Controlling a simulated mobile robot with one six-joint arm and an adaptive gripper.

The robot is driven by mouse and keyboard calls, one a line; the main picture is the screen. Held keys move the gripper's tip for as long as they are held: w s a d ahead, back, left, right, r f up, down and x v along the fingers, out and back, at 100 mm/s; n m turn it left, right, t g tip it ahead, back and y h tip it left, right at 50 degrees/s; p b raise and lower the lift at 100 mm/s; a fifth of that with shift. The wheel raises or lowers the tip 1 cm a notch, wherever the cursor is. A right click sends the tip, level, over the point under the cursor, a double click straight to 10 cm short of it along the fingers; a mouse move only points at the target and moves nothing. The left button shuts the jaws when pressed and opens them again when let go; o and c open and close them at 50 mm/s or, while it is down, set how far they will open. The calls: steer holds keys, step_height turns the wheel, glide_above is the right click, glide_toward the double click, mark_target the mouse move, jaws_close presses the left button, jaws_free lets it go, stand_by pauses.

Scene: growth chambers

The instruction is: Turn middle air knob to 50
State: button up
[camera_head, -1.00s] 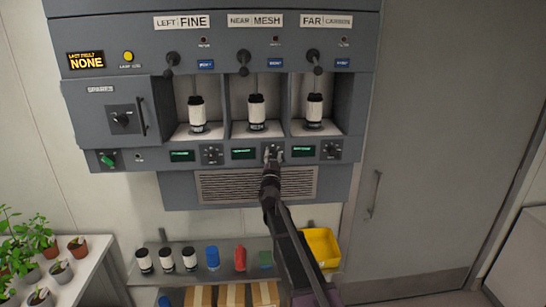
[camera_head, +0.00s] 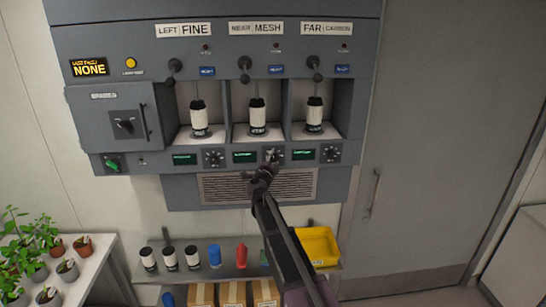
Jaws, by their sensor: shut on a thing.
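The grey wall cabinet has three bays, and under each bay a green display and a dial knob. The middle air knob (camera_head: 272,155) sits right of the middle display (camera_head: 245,156), below the NEAR MESH bay. My gripper (camera_head: 270,162) reaches up to this knob from below and is shut on it. The gripper and its fingers hide part of the knob and its scale, so I cannot read its setting. The display text is too small to read.
The left knob (camera_head: 213,158) and right knob (camera_head: 331,154) flank the middle one. White-and-black cartridges (camera_head: 257,116) stand in the bays, with levers above. Below are a shelf with cartridges, bottles and a yellow bin (camera_head: 318,246). Potted plants (camera_head: 35,250) stand at left.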

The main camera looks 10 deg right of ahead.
steer(key=shift+w+r+m+g+p, duration=0.1)
steer(key=shift+m+g+p, duration=0.3)
steer(key=shift+m, duration=0.6)
steer(key=o, duration=1.2)
steer(key=shift+a, duration=0.1)
steer(key=shift+c, duration=0.2)
steer(key=shift+v, duration=0.9)
steer(key=v, duration=0.5)
steer(key=shift+s, duration=0.4)
